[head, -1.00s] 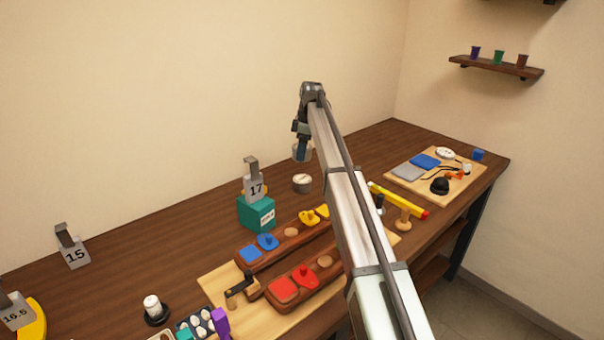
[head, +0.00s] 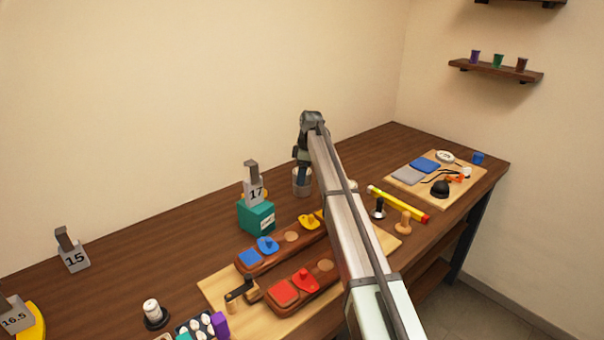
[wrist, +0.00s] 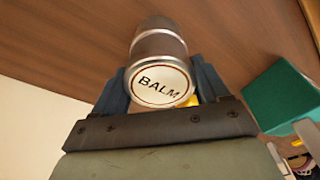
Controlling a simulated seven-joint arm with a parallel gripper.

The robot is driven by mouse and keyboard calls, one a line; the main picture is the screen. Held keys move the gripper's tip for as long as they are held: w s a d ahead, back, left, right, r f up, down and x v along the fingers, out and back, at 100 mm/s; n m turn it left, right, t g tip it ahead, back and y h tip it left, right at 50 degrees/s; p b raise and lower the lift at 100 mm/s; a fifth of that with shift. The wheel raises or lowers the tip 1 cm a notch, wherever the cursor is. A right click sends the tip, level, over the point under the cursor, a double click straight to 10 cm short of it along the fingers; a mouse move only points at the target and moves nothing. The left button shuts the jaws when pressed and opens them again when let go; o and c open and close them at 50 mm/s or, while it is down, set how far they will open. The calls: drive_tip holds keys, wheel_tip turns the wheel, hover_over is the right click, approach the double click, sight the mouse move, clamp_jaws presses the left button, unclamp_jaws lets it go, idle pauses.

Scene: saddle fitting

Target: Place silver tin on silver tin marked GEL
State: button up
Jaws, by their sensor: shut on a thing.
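My gripper (head: 302,172) is shut on a silver tin (wrist: 161,84) whose white lid reads BALM in the wrist view. A finger (wrist: 113,92) presses on each side of it. A second silver tin (wrist: 156,42) shows just beyond the held one in the wrist view, in line with it. In the head view the held tin (head: 302,178) is upright directly over the second tin's place, and the two look like one short stack. I cannot tell whether they touch. The second tin's lid and any GEL mark are hidden.
A teal box (head: 257,217) with a grey block marked 17 (head: 254,190) stands close to the left of the tins. Wooden trays with blue, yellow and red pieces (head: 305,283) lie in front. The table behind the tins is clear.

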drive_tip(key=shift+f, duration=0.15)
drive_tip(key=o, duration=1.2)
drive_tip(key=r, duration=0.4)
drive_tip(key=d+r, duration=0.1)
drive_tip(key=r, duration=0.3)
drive_tip(key=d+r, duration=0.1)
drive_tip(key=r, duration=0.3)
drive_tip(key=shift+r, duration=0.1)
